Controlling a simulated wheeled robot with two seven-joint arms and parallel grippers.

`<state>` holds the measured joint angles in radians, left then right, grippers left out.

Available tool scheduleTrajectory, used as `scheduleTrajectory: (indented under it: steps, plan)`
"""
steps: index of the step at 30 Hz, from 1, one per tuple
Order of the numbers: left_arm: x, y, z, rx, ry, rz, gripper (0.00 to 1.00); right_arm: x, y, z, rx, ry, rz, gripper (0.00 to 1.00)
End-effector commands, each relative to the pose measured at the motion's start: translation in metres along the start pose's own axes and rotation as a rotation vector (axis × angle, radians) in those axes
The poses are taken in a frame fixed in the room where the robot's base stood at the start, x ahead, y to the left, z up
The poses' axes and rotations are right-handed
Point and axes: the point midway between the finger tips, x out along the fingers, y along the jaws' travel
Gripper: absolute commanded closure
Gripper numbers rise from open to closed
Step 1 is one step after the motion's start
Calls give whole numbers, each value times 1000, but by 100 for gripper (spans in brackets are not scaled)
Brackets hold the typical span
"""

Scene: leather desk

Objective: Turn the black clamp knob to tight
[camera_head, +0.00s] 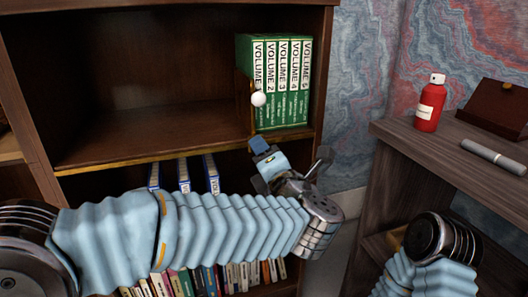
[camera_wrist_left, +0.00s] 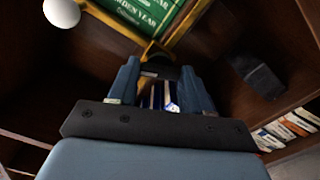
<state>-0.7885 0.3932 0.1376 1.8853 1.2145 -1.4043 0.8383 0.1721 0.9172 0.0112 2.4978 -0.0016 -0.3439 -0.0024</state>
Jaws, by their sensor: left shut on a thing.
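My left gripper (camera_head: 260,147) reaches up to the front edge of the bookcase shelf, just below the row of green volumes. In the left wrist view its two blue fingers are shut on a small black part, which I take for the black clamp knob (camera_wrist_left: 160,72). The knob sits just below a brass-coloured bracket (camera_wrist_left: 155,50). The bracket's upright plate with a white ball (camera_head: 258,99) stands at the left end of the volumes. In the head view the knob is hidden by the gripper. Its turn angle cannot be read. My right gripper is out of view.
Green volumes (camera_head: 284,82) stand upright on the shelf. More books fill the lower shelves (camera_head: 183,174). A dark block (camera_wrist_left: 256,76) lies right of the fingers in the wrist view. A side desk (camera_head: 420,143) at right holds a red bottle (camera_head: 430,104) and a marker (camera_head: 493,157).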

Motion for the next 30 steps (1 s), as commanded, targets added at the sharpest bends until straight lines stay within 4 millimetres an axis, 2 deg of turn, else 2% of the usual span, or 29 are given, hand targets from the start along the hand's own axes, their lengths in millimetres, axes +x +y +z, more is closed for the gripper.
scheduleTrajectory:
  steps: [6,15,30]
  plan:
    - [0,1,1,167,0,-2,82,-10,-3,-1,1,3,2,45]
    - [0,-1,0,312,-1,-1,82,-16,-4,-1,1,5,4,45]
    - [0,-2,0,359,-1,-2,82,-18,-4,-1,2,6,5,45]
